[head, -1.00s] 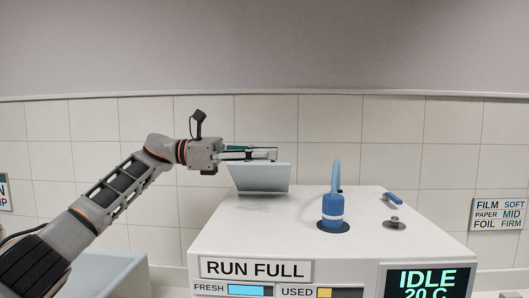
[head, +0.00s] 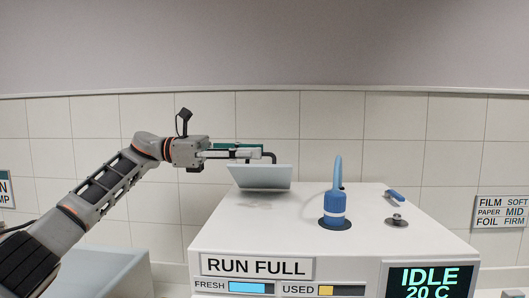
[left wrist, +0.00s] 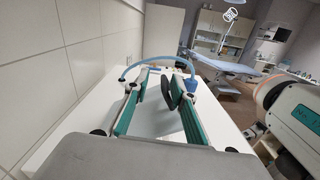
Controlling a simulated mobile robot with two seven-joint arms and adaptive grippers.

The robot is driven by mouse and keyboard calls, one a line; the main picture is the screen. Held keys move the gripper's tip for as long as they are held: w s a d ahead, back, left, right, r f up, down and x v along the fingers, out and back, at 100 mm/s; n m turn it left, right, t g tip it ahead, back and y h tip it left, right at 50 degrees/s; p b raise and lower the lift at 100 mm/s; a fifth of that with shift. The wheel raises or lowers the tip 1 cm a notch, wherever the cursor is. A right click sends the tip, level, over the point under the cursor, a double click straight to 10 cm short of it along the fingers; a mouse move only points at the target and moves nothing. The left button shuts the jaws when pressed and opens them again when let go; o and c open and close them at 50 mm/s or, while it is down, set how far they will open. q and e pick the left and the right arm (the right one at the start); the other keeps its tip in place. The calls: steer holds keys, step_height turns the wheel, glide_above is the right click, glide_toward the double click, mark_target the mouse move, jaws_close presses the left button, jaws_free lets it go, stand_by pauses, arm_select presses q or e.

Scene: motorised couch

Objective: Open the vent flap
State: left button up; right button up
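The vent flap (head: 260,177) is a pale grey panel on the left of the white machine's top. It stands raised and tilted, with a dark bent handle (head: 271,156) at its upper edge. My left gripper (head: 262,153) is level with that upper edge, its fingers reaching right toward the handle. In the left wrist view the green-padded fingers (left wrist: 168,78) are apart, with dark rounded parts (left wrist: 171,90) between them near the right finger. I cannot tell whether they touch. My right gripper is not in view.
The white machine (head: 360,225) carries a blue bottle-like fitting (head: 335,205) with a hose, a small grey knob (head: 396,220) and a blue lever (head: 394,196). Its front has a RUN FULL label (head: 257,267) and an IDLE screen (head: 430,282). A tiled wall stands behind.

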arm_select(q)
steer(key=a, duration=0.8)
steer(key=shift+a, duration=0.15)
steer(key=shift+f, duration=0.1)
